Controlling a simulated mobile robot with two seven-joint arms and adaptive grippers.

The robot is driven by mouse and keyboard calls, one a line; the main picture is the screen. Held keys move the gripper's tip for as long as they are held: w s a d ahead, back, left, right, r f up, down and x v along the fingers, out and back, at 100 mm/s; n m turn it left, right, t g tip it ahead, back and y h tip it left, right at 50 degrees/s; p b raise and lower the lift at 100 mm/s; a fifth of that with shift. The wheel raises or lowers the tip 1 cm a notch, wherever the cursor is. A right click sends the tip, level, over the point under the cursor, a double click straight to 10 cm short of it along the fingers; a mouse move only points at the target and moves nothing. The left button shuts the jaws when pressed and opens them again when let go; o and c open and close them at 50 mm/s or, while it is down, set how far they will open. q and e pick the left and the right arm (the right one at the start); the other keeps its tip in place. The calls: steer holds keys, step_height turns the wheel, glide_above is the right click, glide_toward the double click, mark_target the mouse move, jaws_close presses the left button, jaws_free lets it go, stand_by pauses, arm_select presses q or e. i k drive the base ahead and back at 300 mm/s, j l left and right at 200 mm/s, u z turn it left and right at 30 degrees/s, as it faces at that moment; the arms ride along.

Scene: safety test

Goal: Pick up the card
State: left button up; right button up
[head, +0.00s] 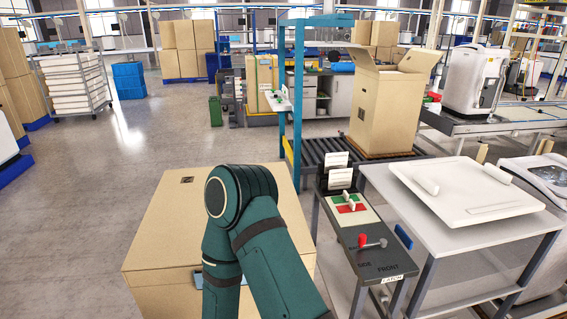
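Two white cards stand upright in a dark holder at the far end of a narrow black-topped stand (376,262); the rear card (336,159) is just behind the front card (340,178). I cannot tell which one is the task's card. Nearer on the stand is a panel with green and red areas (351,208) and small white upright pieces. A red-knobbed lever (363,240) is in front of it, with labels "SIDE", "FRONT" and "LATCH". One of my teal arms is folded at the bottom centre, left of the stand. Neither gripper's fingers show.
A large closed cardboard box (160,238) sits behind and left of my arm. A grey table (388,190) with a white panel (465,190) adjoins the stand on the right. An open carton (386,110) stands on a roller conveyor (318,146) behind. Floor at left is clear.

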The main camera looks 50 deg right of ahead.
mark_target(334, 161)
steer(key=i+j+u, duration=0.3)
steer(key=u, duration=0.15)
steer(key=i+j+u, duration=0.45)
steer(key=i+j+z, duration=0.15)
steer(key=i, duration=0.4)
steer(key=i+j+z, duration=0.1)
steer(key=i+j, duration=0.2)
steer(key=i, duration=0.2)
steer(key=i+l+z, duration=0.1)
steer(key=i+z, duration=0.85)
steer(key=z, duration=0.2)
steer(key=i+l+z, duration=0.1)
steer(key=i+z, duration=0.2)
steer(key=i, duration=0.4)
steer(key=i+j+z, duration=0.1)
steer(key=i+z, duration=0.15)
steer(key=i, duration=0.4)
steer(key=i+z, duration=0.2)
steer(key=i, duration=0.55)
steer(key=i+j+z, duration=0.15)
steer(key=i, duration=0.55)
steer(key=i+l+z, duration=0.1)
steer(key=i+z, duration=0.4)
steer(key=i+j+z, duration=0.2)
steer(key=i+z, duration=0.3)
steer(key=i+l+z, duration=0.1)
steer(key=i+z, duration=1.05)
steer(key=i+l+z, duration=0.1)
steer(key=i+z, duration=0.35)
steer(key=i, duration=0.75)
